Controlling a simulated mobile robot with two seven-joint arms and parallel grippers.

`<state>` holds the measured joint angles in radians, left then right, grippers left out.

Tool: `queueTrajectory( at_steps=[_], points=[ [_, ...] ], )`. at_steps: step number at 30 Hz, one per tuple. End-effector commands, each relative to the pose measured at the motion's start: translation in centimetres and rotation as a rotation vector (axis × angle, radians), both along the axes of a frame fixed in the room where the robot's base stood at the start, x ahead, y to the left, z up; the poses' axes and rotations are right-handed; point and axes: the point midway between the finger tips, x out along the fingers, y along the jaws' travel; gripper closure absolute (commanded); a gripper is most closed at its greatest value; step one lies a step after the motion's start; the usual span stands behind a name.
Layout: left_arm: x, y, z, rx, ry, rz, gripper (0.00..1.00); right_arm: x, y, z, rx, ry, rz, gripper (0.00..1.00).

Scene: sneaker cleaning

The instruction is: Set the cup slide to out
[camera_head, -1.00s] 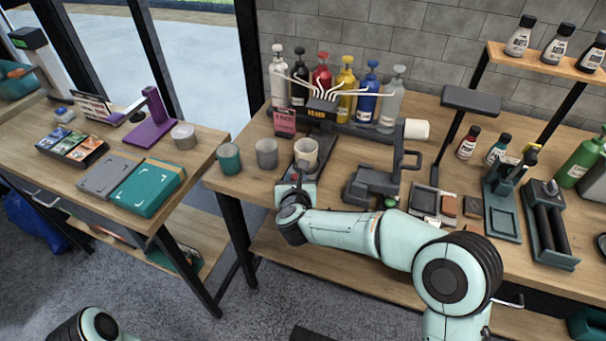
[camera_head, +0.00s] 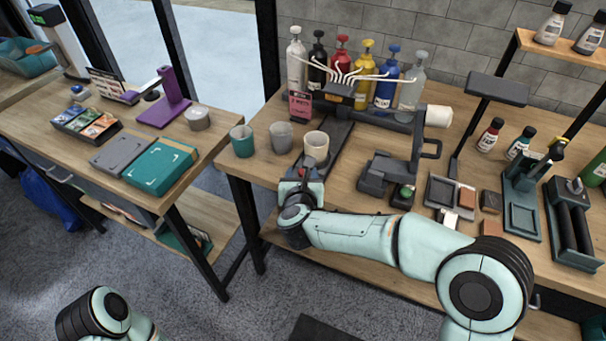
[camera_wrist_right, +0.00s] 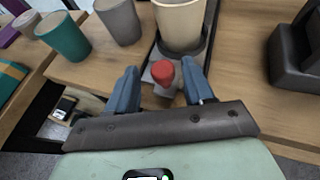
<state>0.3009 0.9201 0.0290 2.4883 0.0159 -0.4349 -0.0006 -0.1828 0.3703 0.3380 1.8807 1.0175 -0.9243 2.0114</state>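The cup slide is a dark rail (camera_head: 336,137) on the right-hand table, with a cream cup (camera_head: 316,146) upright on its carriage. A red knob (camera_wrist_right: 163,72) stands on a grey tab at the carriage's front end, near the table's front edge. My right gripper (camera_head: 303,176) is at this knob; in the right wrist view my right gripper (camera_wrist_right: 162,82) has its fingers apart on both sides of the knob. Gaps show beside the knob; finger contact with the grey tab is unclear. My left gripper is out of view; only part of my left arm shows at the bottom left.
A teal cup (camera_head: 242,141) and a grey cup (camera_head: 280,137) stand left of the slide. A dark press (camera_head: 388,172) stands to its right. Several pump bottles and a pink card (camera_head: 300,105) are behind. A gap separates the two tables.

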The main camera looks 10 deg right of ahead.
Motion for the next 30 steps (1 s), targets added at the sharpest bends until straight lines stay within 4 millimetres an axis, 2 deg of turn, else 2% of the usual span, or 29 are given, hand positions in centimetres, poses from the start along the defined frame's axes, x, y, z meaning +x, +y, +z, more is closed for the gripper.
queueTrajectory(
  at_steps=[5, 8, 11, 21, 25, 30],
  points=[
    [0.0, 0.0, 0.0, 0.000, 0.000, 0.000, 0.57, -0.1, -0.1, 0.1, -0.001, -0.002, -0.002, 0.48],
    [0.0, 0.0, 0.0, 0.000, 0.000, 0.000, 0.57, -0.8, 0.1, 0.5, -0.001, -0.003, 0.000, 0.48],
    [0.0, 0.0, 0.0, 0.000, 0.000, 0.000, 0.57, -2.3, 0.4, 1.2, -0.002, -0.005, 0.000, 0.48],
    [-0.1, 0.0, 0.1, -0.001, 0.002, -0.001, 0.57, -9.2, 1.8, 4.1, -0.002, -0.005, 0.001, 0.48],
    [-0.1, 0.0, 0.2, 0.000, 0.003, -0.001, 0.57, -10.9, 2.2, 4.7, 0.000, -0.003, 0.001, 0.48],
    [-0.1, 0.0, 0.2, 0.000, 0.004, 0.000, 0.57, -12.1, 2.4, 5.2, 0.000, -0.002, 0.000, 0.48]
  ],
)
